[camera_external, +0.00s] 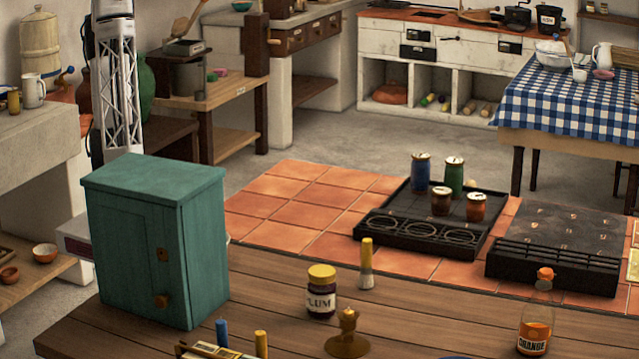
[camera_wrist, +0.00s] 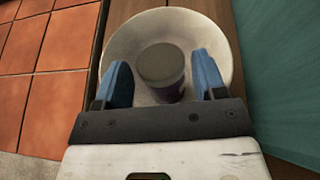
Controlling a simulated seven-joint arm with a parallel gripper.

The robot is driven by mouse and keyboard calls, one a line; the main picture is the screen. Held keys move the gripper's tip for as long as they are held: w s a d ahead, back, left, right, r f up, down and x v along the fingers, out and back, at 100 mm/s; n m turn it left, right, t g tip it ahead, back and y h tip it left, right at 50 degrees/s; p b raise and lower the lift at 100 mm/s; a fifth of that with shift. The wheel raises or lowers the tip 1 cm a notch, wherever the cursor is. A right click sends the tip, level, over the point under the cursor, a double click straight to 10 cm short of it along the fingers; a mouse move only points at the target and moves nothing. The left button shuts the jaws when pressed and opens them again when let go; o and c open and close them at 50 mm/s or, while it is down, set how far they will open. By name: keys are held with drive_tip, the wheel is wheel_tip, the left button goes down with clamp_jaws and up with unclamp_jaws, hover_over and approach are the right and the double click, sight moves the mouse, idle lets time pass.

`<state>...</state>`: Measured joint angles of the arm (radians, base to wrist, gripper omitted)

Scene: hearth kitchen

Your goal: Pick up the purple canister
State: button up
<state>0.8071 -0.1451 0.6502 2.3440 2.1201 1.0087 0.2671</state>
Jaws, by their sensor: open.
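The purple canister (camera_wrist: 168,94) stands in a wide pale bowl or dish (camera_wrist: 217,38) in the wrist view. My gripper (camera_wrist: 160,62) is open, with one blue finger on each side of the canister. I cannot tell whether the fingers touch it. In the external view the teal cabinet (camera_external: 150,240) hides my gripper and the canister.
The teal cabinet wall (camera_wrist: 285,70) rises close on the right in the wrist view. A jam jar (camera_external: 321,292), a brush (camera_external: 366,264) and an orange bottle (camera_external: 535,328) stand on the wooden counter. Orange tiles (camera_external: 290,195) are open beyond it.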

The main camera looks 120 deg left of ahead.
drive_tip(key=shift+w+f, duration=0.1)
drive_tip(key=shift+w, duration=0.1)
idle(0.5)
drive_tip(key=c, duration=0.7)
drive_tip(key=shift+c, duration=0.2)
drive_tip(key=shift+r, duration=5.05)
